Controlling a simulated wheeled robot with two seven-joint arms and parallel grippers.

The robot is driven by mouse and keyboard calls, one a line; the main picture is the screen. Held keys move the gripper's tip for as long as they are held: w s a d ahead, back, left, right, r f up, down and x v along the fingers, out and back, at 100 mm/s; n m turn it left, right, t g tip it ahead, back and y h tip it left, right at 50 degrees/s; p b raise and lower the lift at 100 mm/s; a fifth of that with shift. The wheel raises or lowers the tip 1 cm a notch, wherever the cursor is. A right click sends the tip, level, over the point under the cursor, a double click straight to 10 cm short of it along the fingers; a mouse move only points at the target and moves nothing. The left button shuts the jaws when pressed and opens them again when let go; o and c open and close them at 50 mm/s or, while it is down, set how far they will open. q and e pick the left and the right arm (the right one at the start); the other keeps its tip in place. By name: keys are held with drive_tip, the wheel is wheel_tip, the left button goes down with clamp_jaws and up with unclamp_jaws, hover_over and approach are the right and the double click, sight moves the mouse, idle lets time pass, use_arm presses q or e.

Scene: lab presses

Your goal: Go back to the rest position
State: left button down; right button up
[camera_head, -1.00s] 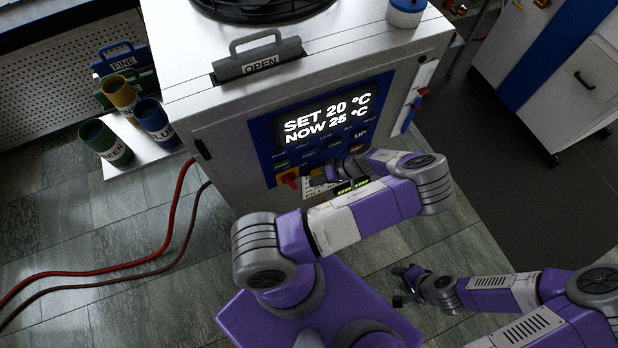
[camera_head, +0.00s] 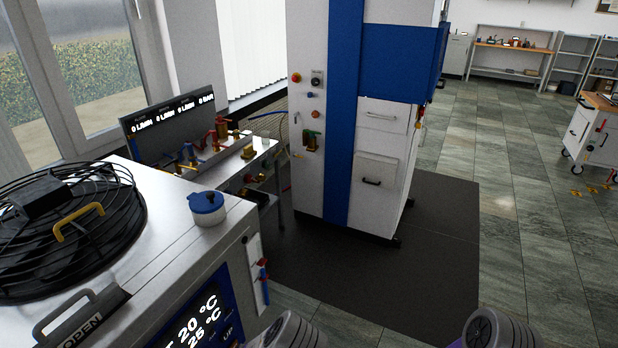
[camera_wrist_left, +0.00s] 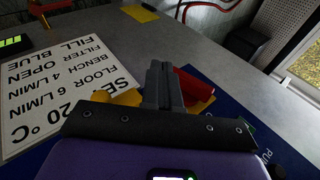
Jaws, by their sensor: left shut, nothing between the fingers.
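My left gripper (camera_wrist_left: 163,85) shows in the left wrist view, its two dark fingers together with nothing between them. It is in front of the chiller's front panel; a red knob (camera_wrist_left: 193,84) with yellow around it appears just behind the fingers, and I cannot tell whether they touch. In the head view the chiller (camera_head: 160,235) stands at lower left, its display partly cut off by the bottom edge. Purple and grey links of my arms show at the bottom edge. My right gripper is out of view.
A white card with printed settings (camera_wrist_left: 60,85) is on the chiller front. A blue-lidded pot (camera_head: 207,208) stands on the chiller top. A white and blue press cabinet (camera_head: 345,120) stands on a dark mat (camera_head: 440,240). A bench (camera_head: 262,150) with valves is behind.

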use_arm(q)
drive_tip(key=s+d+f+m+h, duration=0.3)
drive_tip(key=s+d+f, duration=0.1)
drive_tip(key=s, duration=0.2)
drive_tip(key=d+m+t+h, duration=0.3)
drive_tip(key=d+h, duration=0.1)
drive_tip(key=d, duration=0.5)
drive_tip(key=shift+s+d+r+m+t+h, duration=0.3)
drive_tip(key=shift+s+r+t, duration=0.1)
drive_tip(key=shift+r, duration=0.05)
drive_tip(key=c, duration=1.8)
unclamp_jaws()
drive_tip(key=d+r+t, duration=0.1)
drive_tip(key=w+d+r+m+h, duration=0.1)
drive_tip(key=w+d+r+m+t, duration=0.1)
drive_tip(key=d, duration=0.1)
drive_tip(key=shift+w+r+t+h, duration=0.15)
drive_tip(key=shift+r+t+h, duration=0.15)
drive_tip(key=shift+r+h, duration=0.1)
drive_tip(key=o, duration=0.3)
drive_tip(key=shift+w+d+r, duration=0.15)
drive_tip(key=shift+w+d, duration=0.05)
drive_tip(key=o, duration=0.4)
